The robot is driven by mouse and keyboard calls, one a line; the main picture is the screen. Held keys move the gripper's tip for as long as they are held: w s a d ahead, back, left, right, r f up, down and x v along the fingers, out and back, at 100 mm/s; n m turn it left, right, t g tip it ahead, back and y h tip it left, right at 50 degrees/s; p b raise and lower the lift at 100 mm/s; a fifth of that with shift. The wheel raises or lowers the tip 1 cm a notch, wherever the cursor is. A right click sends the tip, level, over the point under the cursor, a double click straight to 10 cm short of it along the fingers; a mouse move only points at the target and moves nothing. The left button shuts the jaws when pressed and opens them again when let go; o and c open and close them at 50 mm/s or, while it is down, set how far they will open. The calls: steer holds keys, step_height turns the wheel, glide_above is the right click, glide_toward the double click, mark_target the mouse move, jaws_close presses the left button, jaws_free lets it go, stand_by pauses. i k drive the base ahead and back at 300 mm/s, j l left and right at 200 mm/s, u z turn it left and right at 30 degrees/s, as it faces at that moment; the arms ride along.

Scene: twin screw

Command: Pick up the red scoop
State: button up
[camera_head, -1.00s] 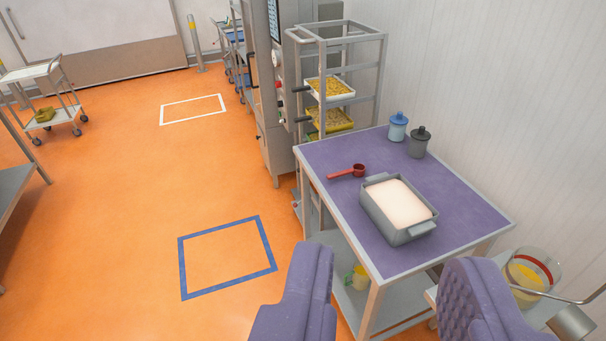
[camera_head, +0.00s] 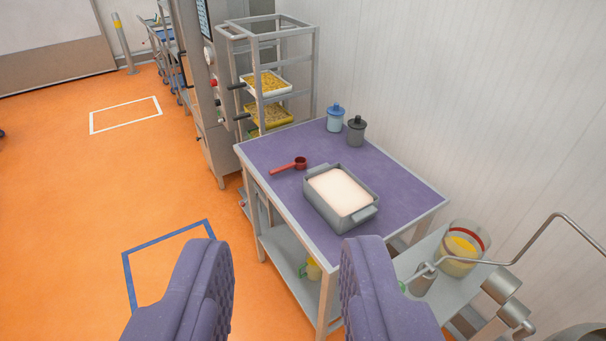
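The red scoop (camera_head: 290,165) lies on the purple top of a table (camera_head: 259,151), near its left edge. Its round cup is to the right and its handle points left toward the edge. My gripper (camera_head: 288,262) is open and empty in the foreground, with its two purple padded fingers wide apart. The scoop is beyond the fingers, well apart from them, and fully visible.
A grey bin of white powder (camera_head: 340,190) stands right of the scoop. A blue jar (camera_head: 335,119) and a grey jar (camera_head: 356,131) stand at the back. A rack with yellow-filled trays (camera_head: 268,83) is behind. A glass bowl (camera_head: 464,247) is at right. Orange floor is clear at left.

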mark_target(288, 168)
steer(key=z, duration=1.8)
steer(key=u, duration=1.8)
steer(key=i+j+z, duration=0.4)
steer(key=i+j, duration=0.5)
steer(key=i, duration=0.4)
steer(key=i+j+z, duration=0.35)
steer(key=i+j, duration=0.8)
steer(key=j, duration=0.15)
